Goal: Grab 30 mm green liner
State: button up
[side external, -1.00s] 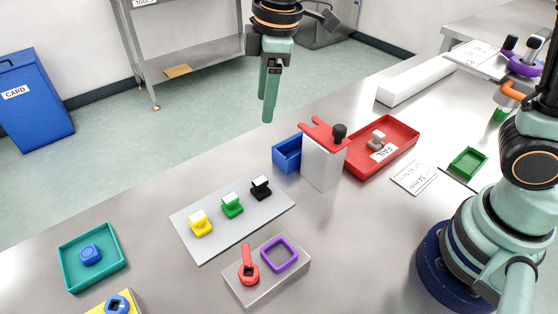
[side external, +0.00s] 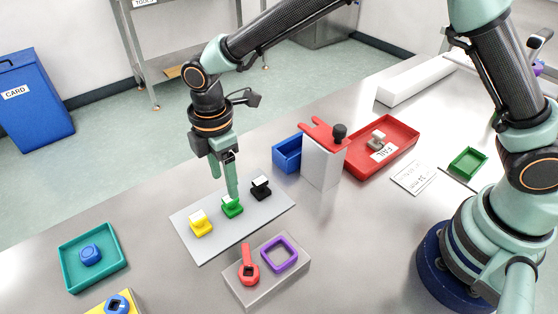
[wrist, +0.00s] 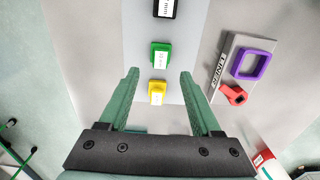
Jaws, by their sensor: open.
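The green liner (side external: 232,207) is a small green piece with a pale label on top. It stands on a grey plate (side external: 272,221) between a yellow piece (side external: 200,223) and a black piece (side external: 261,187). In the wrist view the green liner (wrist: 160,54) shows just beyond the yellow piece (wrist: 157,92). My gripper (side external: 223,187) is pointing down over the plate, its fingers apart. In the wrist view my gripper (wrist: 160,74) is open and empty. In the side view one finger overlaps the green liner; I cannot tell whether they touch.
A block with a red tool (side external: 248,267) and a purple square ring (side external: 279,254) stands in front of the plate. A white block with a red top (side external: 323,160), a blue bin (side external: 288,153) and a red FAIL tray (side external: 405,142) stand behind right. A teal tray (side external: 92,281) is at left.

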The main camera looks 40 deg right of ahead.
aim_at(231, 204)
jog(key=shift+d+f, duration=0.15)
jog(key=shift+f, duration=1.2)
jog(key=shift+d+f, duration=0.1)
jog(key=shift+f, duration=1.25)
grip_shut()
